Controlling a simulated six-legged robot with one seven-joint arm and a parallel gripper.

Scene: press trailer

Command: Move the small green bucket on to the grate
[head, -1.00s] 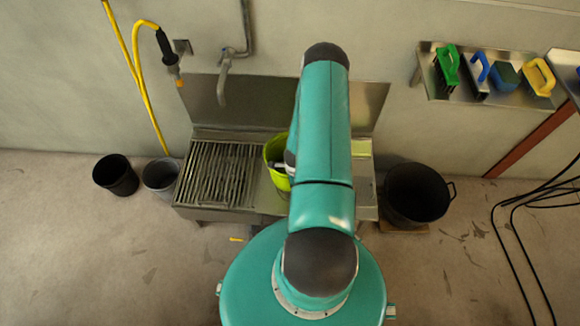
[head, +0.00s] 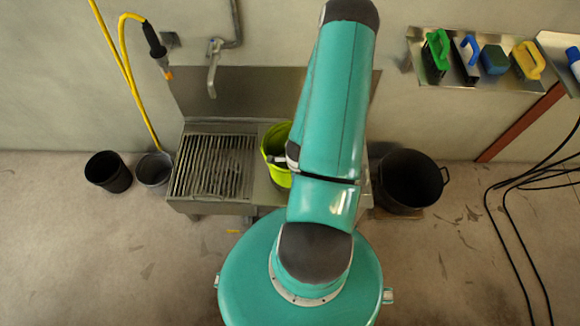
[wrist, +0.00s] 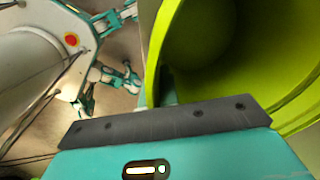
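The small green bucket (head: 275,170) is at the sink unit, just right of the grate, in the head view. My arm hides its right side. In the wrist view the bucket (wrist: 240,60) fills the upper right, its open mouth and empty-looking inside facing the camera. The grate (head: 212,167) is a bare rack of metal bars on the left half of the sink unit. My gripper (wrist: 165,122) shows as a dark bolted edge on a teal block, overlapping the bucket in the wrist view. Its fingertips are hidden, so I cannot tell whether it grips the rim.
Two dark buckets, one black (head: 108,172) and one grey (head: 154,168), stand on the floor left of the sink. A large black tub (head: 410,181) stands to the right. A shelf (head: 455,78) holds brushes.

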